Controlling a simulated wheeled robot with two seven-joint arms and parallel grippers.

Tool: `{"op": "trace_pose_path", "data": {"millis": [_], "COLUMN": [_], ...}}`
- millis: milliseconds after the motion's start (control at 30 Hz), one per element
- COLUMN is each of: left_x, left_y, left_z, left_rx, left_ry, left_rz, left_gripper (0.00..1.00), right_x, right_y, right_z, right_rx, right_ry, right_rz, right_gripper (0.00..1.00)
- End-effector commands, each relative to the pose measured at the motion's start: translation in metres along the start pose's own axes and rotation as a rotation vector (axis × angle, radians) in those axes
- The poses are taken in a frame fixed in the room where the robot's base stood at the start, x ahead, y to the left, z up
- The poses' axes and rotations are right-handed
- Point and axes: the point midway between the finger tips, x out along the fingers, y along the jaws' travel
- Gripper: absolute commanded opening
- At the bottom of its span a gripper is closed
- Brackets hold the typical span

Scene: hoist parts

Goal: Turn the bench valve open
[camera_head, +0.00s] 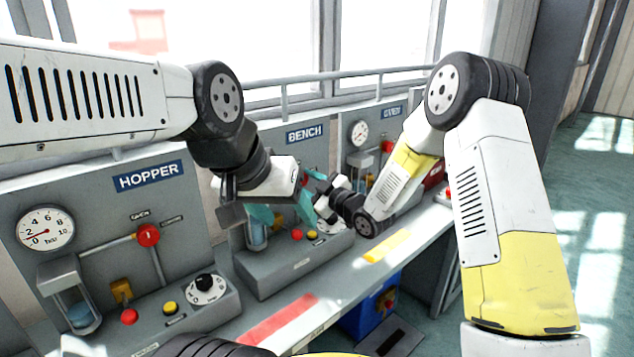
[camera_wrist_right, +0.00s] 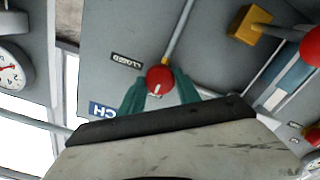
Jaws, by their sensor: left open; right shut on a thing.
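The bench valve is a round red knob with a white mark; it shows in the right wrist view (camera_wrist_right: 160,79), beside a "CLOSED" label (camera_wrist_right: 127,62). My right gripper (camera_wrist_right: 160,88) has its teal fingers on both sides of the knob and is shut on it. In the head view my right gripper (camera_head: 311,191) reaches the BENCH panel from the right, and the valve is mostly hidden there. My left gripper (camera_head: 262,213) is open in front of the left part of the BENCH panel, and its far side is hard to make out.
The HOPPER panel (camera_head: 95,205) at left has its own gauge, red valve (camera_head: 148,235) and buttons. The OVEN panel (camera_head: 391,112) is at right. The BENCH console (camera_head: 262,268) has red and yellow buttons. A blue bin (camera_head: 362,318) stands below the ledge.

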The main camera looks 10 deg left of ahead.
Motion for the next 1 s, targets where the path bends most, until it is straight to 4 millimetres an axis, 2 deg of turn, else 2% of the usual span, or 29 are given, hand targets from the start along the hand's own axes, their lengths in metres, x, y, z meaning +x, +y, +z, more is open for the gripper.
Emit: {"op": "trace_pose_path", "data": {"millis": [200, 233, 300, 333, 667, 767, 1000], "left_x": [0.000, 0.000, 0.000, 0.000, 0.000, 0.000, 0.000], "left_y": [0.000, 0.000, 0.000, 0.000, 0.000, 0.000, 0.000], "left_z": [0.000, 0.000, 0.000, 0.000, 0.000, 0.000, 0.000], "left_rx": [0.000, 0.000, 0.000, 0.000, 0.000, 0.000, 0.000], "left_ry": [0.000, 0.000, 0.000, 0.000, 0.000, 0.000, 0.000], "left_rz": [0.000, 0.000, 0.000, 0.000, 0.000, 0.000, 0.000], "left_gripper": [0.61, 0.61, 0.61, 0.61, 0.61, 0.61, 0.61], "right_x": [-0.001, -0.001, -0.001, -0.001, -0.003, -0.012, -0.054], "right_y": [-0.001, -0.001, 0.000, 0.000, 0.000, 0.000, 0.001], "right_z": [0.002, 0.002, 0.002, 0.001, 0.001, 0.001, 0.002], "right_rx": [-0.001, -0.001, -0.001, -0.001, 0.000, 0.000, 0.001], "right_ry": [-0.004, -0.004, -0.003, -0.003, -0.002, -0.003, -0.005], "right_rz": [-0.002, -0.002, -0.001, -0.001, 0.000, 0.000, 0.000], "right_gripper": [0.00, 0.45, 0.59, 0.61, 0.61, 0.61, 0.61]}}
